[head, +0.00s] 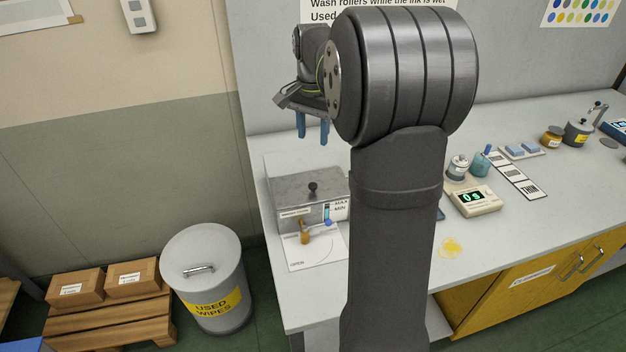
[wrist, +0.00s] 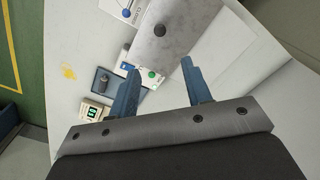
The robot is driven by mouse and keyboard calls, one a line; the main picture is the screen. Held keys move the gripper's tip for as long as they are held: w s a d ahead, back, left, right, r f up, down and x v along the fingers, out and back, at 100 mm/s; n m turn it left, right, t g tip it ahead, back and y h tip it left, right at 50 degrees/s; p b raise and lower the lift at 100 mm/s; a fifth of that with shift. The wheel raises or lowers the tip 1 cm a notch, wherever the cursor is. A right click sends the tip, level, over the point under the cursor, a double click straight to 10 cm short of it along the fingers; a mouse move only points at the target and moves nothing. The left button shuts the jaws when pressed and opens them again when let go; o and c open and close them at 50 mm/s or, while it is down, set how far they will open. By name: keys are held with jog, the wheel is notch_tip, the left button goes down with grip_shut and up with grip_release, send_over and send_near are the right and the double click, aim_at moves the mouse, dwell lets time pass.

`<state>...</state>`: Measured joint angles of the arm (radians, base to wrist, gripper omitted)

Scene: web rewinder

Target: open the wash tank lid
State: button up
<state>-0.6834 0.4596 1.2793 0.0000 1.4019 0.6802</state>
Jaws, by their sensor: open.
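The wash tank (head: 280,212) is a grey metal box at the left end of the bench. Its flat lid (head: 290,184) lies shut on top, with a black knob (head: 313,187) near the middle. My gripper (head: 312,138) is open and empty, its blue fingers pointing down above the tank and apart from the knob. In the wrist view, the lid (wrist: 178,28) and its knob (wrist: 159,30) are at the top, beyond the fingertips of my gripper (wrist: 160,68). My arm hides the tank's right part in the head view.
A brass tap (head: 305,234) and a level gauge are at the tank's front. A used wipes bin (head: 205,270) stands on the floor to the left. A timer (head: 475,202), bottles and cards lie right of my arm. The bench (head: 520,225) has bare room towards its front.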

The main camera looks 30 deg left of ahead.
aim_at(313, 184)
notch_tip(313, 184, down, 16)
jog(key=shift+r, duration=0.2)
grip_shut()
